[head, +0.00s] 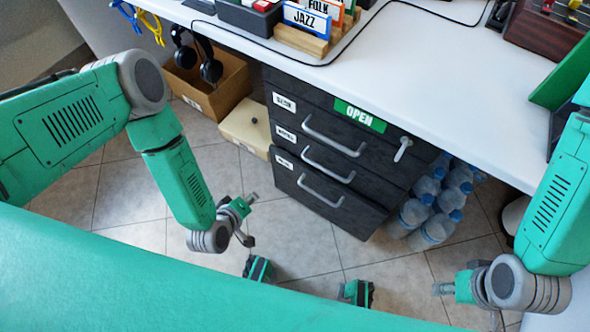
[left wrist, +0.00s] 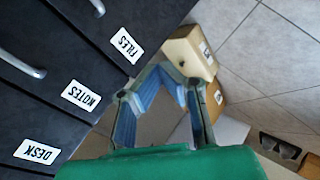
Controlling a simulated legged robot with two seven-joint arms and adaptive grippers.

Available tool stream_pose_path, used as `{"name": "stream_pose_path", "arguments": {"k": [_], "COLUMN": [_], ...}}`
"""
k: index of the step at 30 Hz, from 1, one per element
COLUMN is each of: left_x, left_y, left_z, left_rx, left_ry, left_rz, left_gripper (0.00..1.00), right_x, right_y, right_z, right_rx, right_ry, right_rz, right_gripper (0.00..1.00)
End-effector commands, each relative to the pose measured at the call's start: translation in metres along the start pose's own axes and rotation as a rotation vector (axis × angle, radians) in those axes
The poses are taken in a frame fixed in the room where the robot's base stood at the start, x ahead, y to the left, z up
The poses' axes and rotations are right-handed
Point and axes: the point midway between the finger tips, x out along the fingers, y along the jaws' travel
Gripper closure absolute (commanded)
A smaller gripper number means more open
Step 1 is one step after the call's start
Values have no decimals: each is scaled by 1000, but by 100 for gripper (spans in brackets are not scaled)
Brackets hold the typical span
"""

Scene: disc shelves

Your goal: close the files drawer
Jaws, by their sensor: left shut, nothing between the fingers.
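The files drawer (head: 330,207) is the bottom of three dark drawers under the white desk.
The notes drawer (head: 312,152) and desk drawer (head: 320,118) sit above, with a green OPEN sign (head: 359,115). A cream box (head: 240,128) and brown carton (head: 215,92) stand left of the cabinet. Water bottles (head: 437,228) stand at its right. Tiled floor in front is clear.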

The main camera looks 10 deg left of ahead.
Motion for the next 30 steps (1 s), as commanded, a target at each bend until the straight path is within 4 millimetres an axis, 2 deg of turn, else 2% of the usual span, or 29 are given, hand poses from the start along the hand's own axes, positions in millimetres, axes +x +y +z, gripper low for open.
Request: {"name": "stream_pose_path", "arguments": {"k": [1, 9, 18, 21, 24, 30], "left_x": [0, 1, 1, 0, -1, 0], "left_y": [-2, -4, 14, 22, 29, 35], "left_z": [3, 11, 26, 31, 34, 38], "left_rx": [161, 1097, 2087, 2346, 2531, 2685], "left_ry": [8, 109, 340, 434, 515, 587], "left_rz": [14, 86, 126, 114, 96, 71], "left_gripper": [100, 100, 100, 100, 100, 100], "right_x": [0, 0, -1, -1, -1, 0], "right_y": [0, 0, 0, 0, 0, 0], "right_z": [0, 0, 0, 0, 0, 0], "right_rx": [0, -1, -1, 0, 0, -1], "right_ry": [0, 0, 0, 0, 0, 0], "right_rz": [0, 0, 0, 0, 0, 0], "right_gripper": [60, 60, 60, 60, 60, 60]}}
